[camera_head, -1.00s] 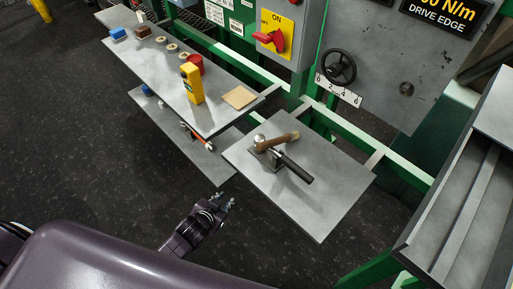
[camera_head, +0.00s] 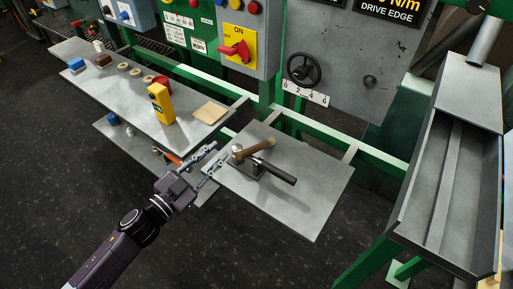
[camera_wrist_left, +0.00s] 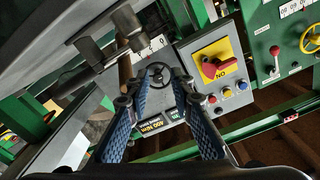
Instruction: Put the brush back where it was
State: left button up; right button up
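No thing in view is clearly a brush. A brown block (camera_head: 103,61) on the upper grey shelf (camera_head: 185,135) may be one. A brown wooden-looking piece (camera_head: 258,146) lies by a grey knob and a black handle (camera_head: 275,172) on the right grey plate (camera_head: 315,200); I cannot tell whether it is the brush. My left gripper (camera_head: 217,154) is open and empty, its fingers at the left edge of this plate, short of the brown piece. In the left wrist view the spread fingers (camera_wrist_left: 155,92) have nothing between them. My right gripper is not in view.
A yellow box (camera_head: 161,104), a red cup, a tan square (camera_head: 210,112) and a blue block (camera_head: 76,65) stand on the upper shelf. A lower shelf with small items lies beneath. Green rails and a control panel (camera_head: 235,45) stand behind. The right plate's front is clear.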

aim_at(244, 154)
pick_arm(q)
jog(key=s+m+g+h, duration=0.1)
jog(key=d+f+m+g+h, duration=0.1)
jog(key=m, duration=0.1)
jog(key=s+m+g+h, duration=0.1)
jog(key=g+h, duration=0.1)
jog(key=shift+s+d+f, duration=0.2)
jog(key=shift+s+d, duration=0.1)
jog(key=shift+d+m+g, duration=0.15)
jog(key=shift+m+g, duration=0.25)
jog(key=p+x, duration=0.1)
jog(key=x, duration=0.6)
jog(key=shift+w+d+p, duration=0.1)
jog(key=shift+w+p, duration=0.05)
jog(key=shift+p, duration=0.25)
jog(key=shift+c, duration=0.3)
grip_shut()
